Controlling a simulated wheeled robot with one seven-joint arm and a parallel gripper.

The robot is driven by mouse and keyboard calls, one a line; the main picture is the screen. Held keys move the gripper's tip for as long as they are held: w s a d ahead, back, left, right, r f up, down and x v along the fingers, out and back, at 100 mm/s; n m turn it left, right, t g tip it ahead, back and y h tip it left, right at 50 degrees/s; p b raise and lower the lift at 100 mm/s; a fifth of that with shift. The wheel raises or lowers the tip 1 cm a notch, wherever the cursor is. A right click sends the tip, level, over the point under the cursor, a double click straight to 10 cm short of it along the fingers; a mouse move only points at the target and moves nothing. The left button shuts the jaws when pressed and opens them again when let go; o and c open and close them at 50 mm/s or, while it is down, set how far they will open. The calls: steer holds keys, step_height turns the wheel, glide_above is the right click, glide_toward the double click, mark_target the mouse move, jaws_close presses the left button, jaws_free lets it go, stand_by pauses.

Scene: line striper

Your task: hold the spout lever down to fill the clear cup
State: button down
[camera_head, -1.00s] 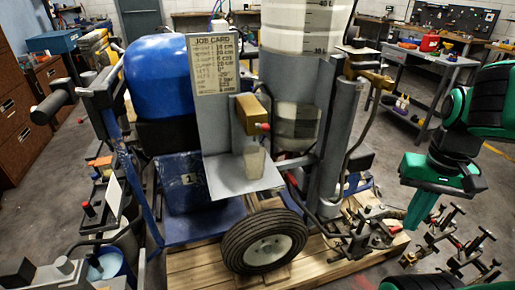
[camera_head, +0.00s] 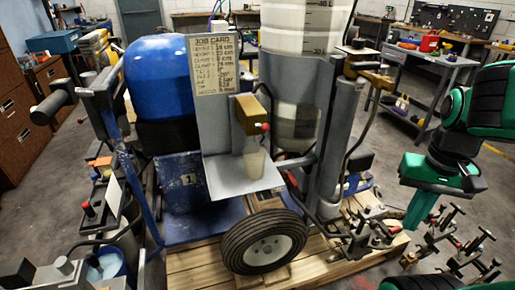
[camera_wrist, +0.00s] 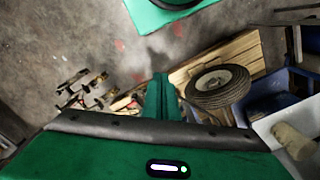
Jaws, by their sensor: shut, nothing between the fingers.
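The clear cup (camera_head: 254,161) stands upright on a grey shelf (camera_head: 232,184) in the head view, under a brass spout block (camera_head: 250,115). The spout lever (camera_head: 265,127) has a red tip and sticks out at the block's right side. How full the cup is cannot be told. My green gripper (camera_head: 418,216) is far to the right of the spout, pointing down, with nothing touching it. In the wrist view my gripper's fingers (camera_wrist: 161,92) are together and empty. The grey shelf (camera_wrist: 263,126) shows there at the right edge, clear of the fingers.
A job card (camera_head: 213,64) hangs on the panel above the spout. A graduated tank (camera_head: 300,38) and a grey post stand right of it. A black wheel (camera_head: 264,242) sits below on a wooden pallet (camera_head: 190,262). Several clamp-like metal parts (camera_head: 452,240) lie below my gripper.

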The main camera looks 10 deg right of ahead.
steer(key=w+a+r+n+t+y, duration=0.1)
steer(key=w+a+r+n+t, duration=0.3)
steer(key=w+a, duration=0.6)
steer(key=w+a+r+n+y, duration=0.1)
steer(key=w+a+r+n, duration=0.1)
steer(key=w+a+r, duration=0.65)
steer(key=w+a+r+g, duration=0.1)
steer(key=w+a+r, duration=0.1)
steer(key=w+r, duration=0.3)
steer(key=w+a+r+g, duration=0.1)
steer(key=w+a+r, duration=0.2)
steer(key=r, duration=0.7)
steer(key=shift+w+a, duration=0.3)
steer(key=shift+w, duration=0.6)
steer(key=shift+a, duration=0.15)
